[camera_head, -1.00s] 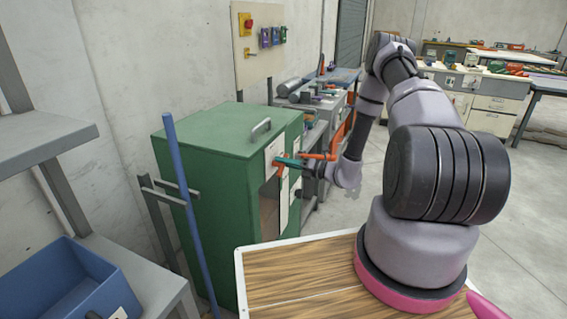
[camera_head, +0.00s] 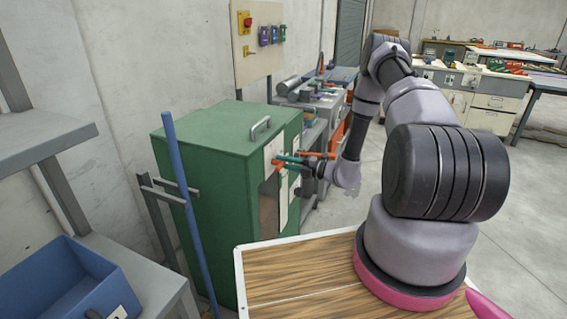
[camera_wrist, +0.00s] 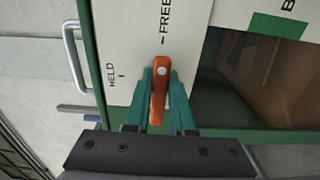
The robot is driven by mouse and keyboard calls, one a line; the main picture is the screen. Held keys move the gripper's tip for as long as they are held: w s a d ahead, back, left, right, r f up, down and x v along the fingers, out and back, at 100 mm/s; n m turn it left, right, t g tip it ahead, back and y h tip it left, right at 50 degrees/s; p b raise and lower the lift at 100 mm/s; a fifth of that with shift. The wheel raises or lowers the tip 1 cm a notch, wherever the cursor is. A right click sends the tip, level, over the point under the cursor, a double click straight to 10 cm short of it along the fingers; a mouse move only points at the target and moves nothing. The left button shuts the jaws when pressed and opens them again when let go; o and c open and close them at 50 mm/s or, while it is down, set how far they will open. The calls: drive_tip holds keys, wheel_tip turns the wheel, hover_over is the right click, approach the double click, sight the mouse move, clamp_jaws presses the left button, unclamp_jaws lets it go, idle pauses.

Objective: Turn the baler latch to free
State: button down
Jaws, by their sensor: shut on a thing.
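The green baler cabinet (camera_head: 215,160) stands left of my arm in the head view. Its orange latch (camera_wrist: 159,92) is on a pale panel (camera_wrist: 135,35) in the wrist view. The latch's pivot end is up near the FREE mark, and its handle hangs down, roughly in line with that mark. The HELD mark is to the left of the pivot. My gripper (camera_wrist: 160,100) has its teal fingers on either side of the handle, shut on it. The latch also shows in the head view (camera_head: 277,166), partly hidden by the fingers.
A blue pole (camera_head: 190,215) leans beside the cabinet's left side. A blue bin (camera_head: 70,285) sits on a grey bench at the lower left. Workbenches (camera_head: 490,85) with tools stand at the back right. The floor right of my arm is clear.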

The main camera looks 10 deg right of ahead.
idle(0.4)
drive_tip(key=c, duration=0.8)
unclamp_jaws()
drive_tip(key=shift+o, duration=0.2)
drive_tip(key=shift+d, duration=0.15)
drive_tip(key=v, duration=1)
drive_tip(key=shift+s+d, duration=0.2)
drive_tip(key=shift+s, duration=0.05)
